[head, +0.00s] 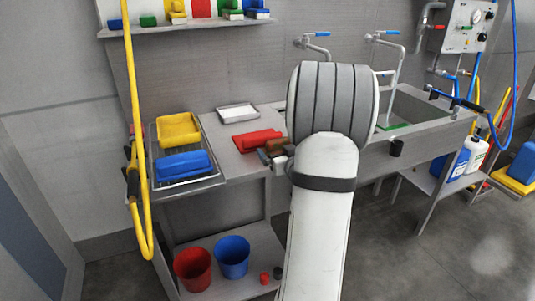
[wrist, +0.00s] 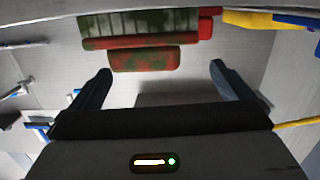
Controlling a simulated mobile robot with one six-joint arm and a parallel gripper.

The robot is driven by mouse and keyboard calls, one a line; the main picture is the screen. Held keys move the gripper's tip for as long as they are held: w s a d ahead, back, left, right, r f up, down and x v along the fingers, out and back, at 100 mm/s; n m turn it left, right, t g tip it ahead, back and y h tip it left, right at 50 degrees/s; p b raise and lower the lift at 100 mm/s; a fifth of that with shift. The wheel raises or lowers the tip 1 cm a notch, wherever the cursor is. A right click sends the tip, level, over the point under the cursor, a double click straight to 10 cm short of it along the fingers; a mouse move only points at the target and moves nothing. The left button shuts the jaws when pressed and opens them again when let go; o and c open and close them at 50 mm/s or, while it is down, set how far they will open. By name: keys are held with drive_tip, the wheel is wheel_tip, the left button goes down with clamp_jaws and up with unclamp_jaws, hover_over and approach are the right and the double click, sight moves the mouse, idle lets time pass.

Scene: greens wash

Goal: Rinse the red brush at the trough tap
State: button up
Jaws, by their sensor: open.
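The red brush (head: 257,139) lies on the steel counter left of the trough. It also shows in the wrist view (wrist: 145,60), where its red surface carries dark green-brown blotches. My gripper (wrist: 160,85) is open, with the brush just beyond and between the lines of its two fingers. Nothing is visible between the fingers. In the head view my gripper (head: 274,157) is at the counter's front edge near the brush, partly hidden by my arm. The trough (head: 420,110) is at right, partly hidden by my arm. Two blue-handled taps (head: 318,43) (head: 386,40) stand behind it.
A rack (head: 190,184) holding yellow and blue items stands left of the brush. A white tray (head: 238,112) lies behind it. A yellow hose (head: 133,90) hangs at left. Red (head: 192,268) and blue (head: 232,256) buckets stand on the lower shelf. Bottles stand at right.

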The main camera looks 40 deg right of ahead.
sight(276, 141)
drive_tip(key=shift+s+d+f+t, duration=0.2)
drive_tip(key=shift+d+t, duration=0.05)
drive_tip(key=shift+d, duration=0.15)
drive_tip(key=shift+s+d+f+t, duration=0.15)
drive_tip(key=shift+d+t, duration=0.1)
drive_tip(key=shift+d, duration=0.15)
drive_tip(key=shift+w+d, duration=0.1)
drive_tip(key=shift+w, duration=0.05)
drive_tip(key=p+x, duration=0.1)
drive_tip(key=x, duration=0.6)
drive_tip(key=shift+w+f, duration=0.1)
drive_tip(key=shift+w, duration=0.05)
drive_tip(key=shift+c, duration=0.6)
drive_tip(key=c, duration=0.9)
